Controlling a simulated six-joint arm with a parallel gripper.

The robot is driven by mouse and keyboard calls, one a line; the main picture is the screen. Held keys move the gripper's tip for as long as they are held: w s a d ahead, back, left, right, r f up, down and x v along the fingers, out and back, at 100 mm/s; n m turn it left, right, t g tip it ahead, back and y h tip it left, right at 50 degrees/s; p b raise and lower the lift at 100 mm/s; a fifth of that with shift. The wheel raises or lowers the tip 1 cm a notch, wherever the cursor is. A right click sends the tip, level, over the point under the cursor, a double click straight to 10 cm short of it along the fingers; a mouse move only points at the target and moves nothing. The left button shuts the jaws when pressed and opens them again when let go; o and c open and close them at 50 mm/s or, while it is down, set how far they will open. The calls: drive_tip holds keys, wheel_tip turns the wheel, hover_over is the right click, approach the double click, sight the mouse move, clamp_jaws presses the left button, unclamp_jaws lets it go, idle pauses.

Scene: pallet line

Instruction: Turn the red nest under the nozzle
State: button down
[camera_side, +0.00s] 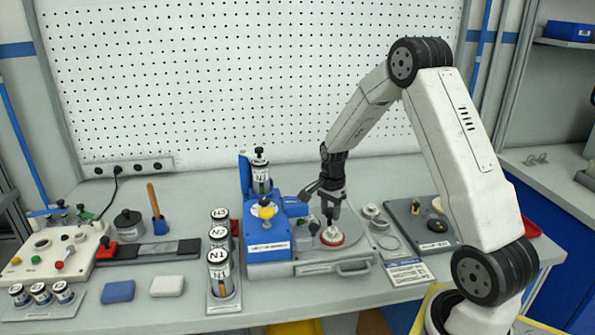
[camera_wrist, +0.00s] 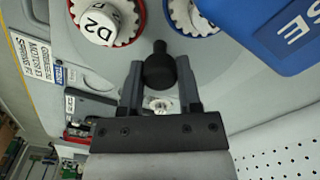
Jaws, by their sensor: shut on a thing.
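In the wrist view the red nest (camera_wrist: 141,30) holds a white piece marked D2 (camera_wrist: 98,24). A second nest with a blue rim (camera_wrist: 196,32) lies beside it, close to the blue housing (camera_wrist: 275,35). My gripper (camera_side: 329,214) is over the plate, just behind the red nest. In the wrist view my gripper (camera_wrist: 160,78) is shut on a black knob (camera_wrist: 159,66) standing on the plate. The nozzle itself is not clearly visible.
A rack of canisters (camera_side: 219,262) stands left of the machine. A dark tray (camera_side: 420,222) and a printed card (camera_side: 407,272) lie to the right. A control box (camera_side: 60,250) stands far left. The perforated wall (camera_side: 250,80) closes the back.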

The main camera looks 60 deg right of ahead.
sight(330, 209)
drive_tip(key=shift+m, duration=8.3)
drive_tip(key=shift+c, duration=1.5)
unclamp_jaws()
drive_tip(key=shift+r, duration=0.1)
drive_tip(key=shift+r, duration=3.85)
